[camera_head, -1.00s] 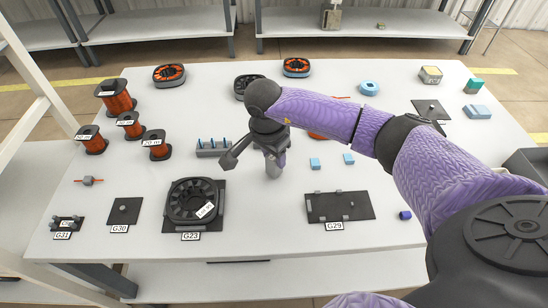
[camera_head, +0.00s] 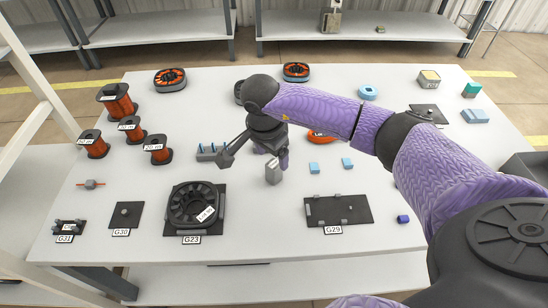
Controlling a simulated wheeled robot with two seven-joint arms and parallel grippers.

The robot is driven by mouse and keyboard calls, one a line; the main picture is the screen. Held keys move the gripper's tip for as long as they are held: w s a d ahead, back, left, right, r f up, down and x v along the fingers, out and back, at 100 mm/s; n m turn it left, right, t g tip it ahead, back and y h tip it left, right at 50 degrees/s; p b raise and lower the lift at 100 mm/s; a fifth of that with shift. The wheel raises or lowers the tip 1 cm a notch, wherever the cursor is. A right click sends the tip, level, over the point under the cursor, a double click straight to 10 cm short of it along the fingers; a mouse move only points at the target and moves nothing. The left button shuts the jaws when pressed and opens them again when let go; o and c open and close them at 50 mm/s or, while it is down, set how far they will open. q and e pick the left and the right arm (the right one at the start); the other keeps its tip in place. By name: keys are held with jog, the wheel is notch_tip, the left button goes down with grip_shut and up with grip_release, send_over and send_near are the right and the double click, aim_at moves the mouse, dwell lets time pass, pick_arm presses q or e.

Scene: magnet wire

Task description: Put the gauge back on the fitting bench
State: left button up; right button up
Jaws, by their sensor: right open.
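A white-topped bench (camera_head: 255,235) fills the middle of the view. My right gripper (camera_head: 271,163) points down over its middle, with its jaws open. A small grey upright block (camera_head: 273,174) with a darker top stands on the bench at the fingertips. It may be the gauge, but no label on it can be read. I cannot tell whether the fingers touch it. My right wrist and forearm hide part of the bench behind the gripper. My left gripper is not in view.
Labelled mats G23 (camera_head: 214,228), G30 (camera_head: 126,215) and G29 (camera_head: 362,210) lie along the front; G23 bears a black slotted ring (camera_head: 190,204). Several copper spools (camera_head: 116,100) stand at left. A blue-pegged rack (camera_head: 206,153) and two light-blue blocks (camera_head: 314,168) flank the gripper.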

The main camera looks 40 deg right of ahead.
notch_tip(320, 180, up, 9)
jog(key=a+p, duration=0.1)
jog(key=p, duration=0.1)
jog(key=shift+s+a+f, duration=0.15)
dwell(0.3)
dwell(0.7)
